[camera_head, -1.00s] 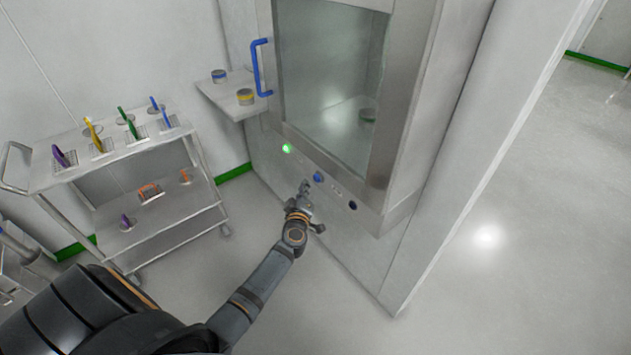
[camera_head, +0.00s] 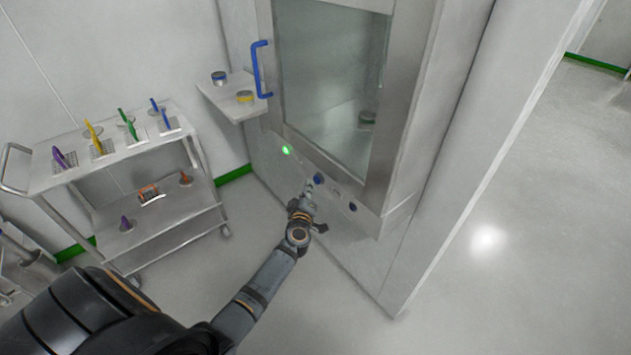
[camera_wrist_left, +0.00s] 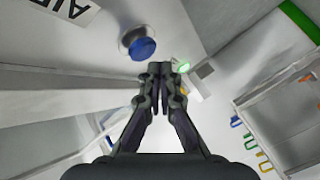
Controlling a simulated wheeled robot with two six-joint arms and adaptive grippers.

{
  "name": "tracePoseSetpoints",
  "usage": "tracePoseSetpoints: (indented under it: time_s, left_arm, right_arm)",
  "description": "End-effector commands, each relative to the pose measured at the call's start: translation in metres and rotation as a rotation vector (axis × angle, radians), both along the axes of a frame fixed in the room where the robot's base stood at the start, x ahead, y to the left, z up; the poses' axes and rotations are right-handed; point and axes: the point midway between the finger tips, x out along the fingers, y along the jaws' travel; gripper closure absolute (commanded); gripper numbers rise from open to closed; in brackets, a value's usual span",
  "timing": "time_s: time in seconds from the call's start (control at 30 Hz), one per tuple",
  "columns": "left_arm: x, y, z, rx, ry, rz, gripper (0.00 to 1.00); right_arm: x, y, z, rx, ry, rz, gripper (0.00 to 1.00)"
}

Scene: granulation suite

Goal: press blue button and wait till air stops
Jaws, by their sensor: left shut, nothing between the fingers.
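The blue button (camera_head: 319,179) is on the panel below the glass door of the steel pass-through cabinet (camera_head: 410,110). It also shows in the left wrist view (camera_wrist_left: 142,48), large and round on a metal collar, just beyond and left of the fingertips. My left gripper (camera_head: 308,188) is shut and empty, its tips close to the button; I cannot tell whether they touch it. It also shows in the left wrist view (camera_wrist_left: 159,68). A green light (camera_head: 286,149) is lit on the same panel. My right gripper is not in view.
A blue door handle (camera_head: 261,69) and a shelf (camera_head: 222,96) with two small containers are above left. A steel cart (camera_head: 112,155) with coloured tools stands left. The floor at right is clear.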

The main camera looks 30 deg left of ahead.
Motion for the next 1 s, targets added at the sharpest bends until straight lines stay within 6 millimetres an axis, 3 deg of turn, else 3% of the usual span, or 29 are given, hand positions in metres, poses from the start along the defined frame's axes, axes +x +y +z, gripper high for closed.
tracePoseSetpoints:
  time_s: [1.0]
  left_arm:
    - [0.0079,-0.0034,0.0002,-0.001,0.000,0.000,1.00]
  right_arm:
    - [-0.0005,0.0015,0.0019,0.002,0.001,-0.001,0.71]
